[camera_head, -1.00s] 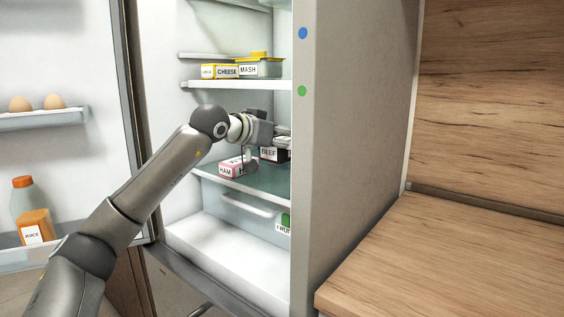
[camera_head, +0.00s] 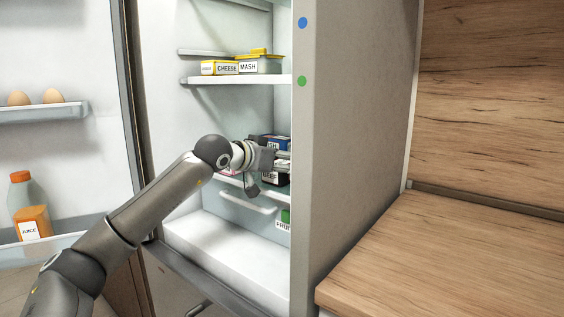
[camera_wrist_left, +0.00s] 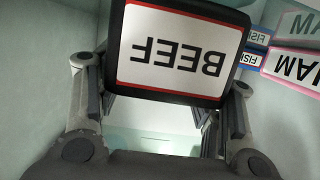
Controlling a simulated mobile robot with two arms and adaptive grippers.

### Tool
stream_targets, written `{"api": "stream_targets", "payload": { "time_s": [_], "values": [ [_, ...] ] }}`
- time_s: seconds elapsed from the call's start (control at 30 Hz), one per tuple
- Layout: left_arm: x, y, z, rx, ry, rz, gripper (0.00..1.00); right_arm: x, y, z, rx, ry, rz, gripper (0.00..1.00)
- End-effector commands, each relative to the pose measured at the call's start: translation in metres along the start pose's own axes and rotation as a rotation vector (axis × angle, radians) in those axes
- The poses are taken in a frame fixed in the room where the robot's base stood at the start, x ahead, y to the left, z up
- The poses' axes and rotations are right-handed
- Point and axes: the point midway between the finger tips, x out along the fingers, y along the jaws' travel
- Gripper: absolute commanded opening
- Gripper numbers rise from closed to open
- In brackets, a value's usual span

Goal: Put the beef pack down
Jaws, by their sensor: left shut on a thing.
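The beef pack (camera_head: 270,179) is a black tray with a red-edged white label, partly hidden by my left gripper (camera_head: 266,163) in the head view. My left gripper is shut on it at the front of the fridge's middle shelf (camera_head: 228,179). Whether the pack touches the shelf cannot be told. In the left wrist view the beef pack (camera_wrist_left: 180,50) fills the top centre, upside down in the picture, between the two fingers (camera_wrist_left: 163,98). My right gripper is out of view.
A blue pack (camera_head: 276,141) stands behind the gripper. Ham packs (camera_wrist_left: 298,69) and a fish pack (camera_wrist_left: 252,58) lie beside the beef. Cheese (camera_head: 220,68) and mash (camera_head: 259,66) sit on the upper shelf. The fridge side wall (camera_head: 305,200) hides the shelf's right part.

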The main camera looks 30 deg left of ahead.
Motion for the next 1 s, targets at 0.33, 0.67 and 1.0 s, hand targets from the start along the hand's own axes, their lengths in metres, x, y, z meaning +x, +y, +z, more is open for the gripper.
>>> {"api": "stream_targets", "payload": {
  "time_s": [0.33, 0.67, 1.0],
  "values": [
    [0.001, 0.0, 0.003, 0.0, -0.001, 0.0, 0.83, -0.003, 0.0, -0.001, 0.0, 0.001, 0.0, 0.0],
    [0.001, 0.0, 0.002, 0.0, 0.0, 0.0, 0.83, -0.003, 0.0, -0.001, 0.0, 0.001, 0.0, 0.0],
    [-0.039, -0.002, 0.0, 0.004, 0.001, -0.004, 0.83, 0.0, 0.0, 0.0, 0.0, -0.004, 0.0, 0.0]
  ]
}}
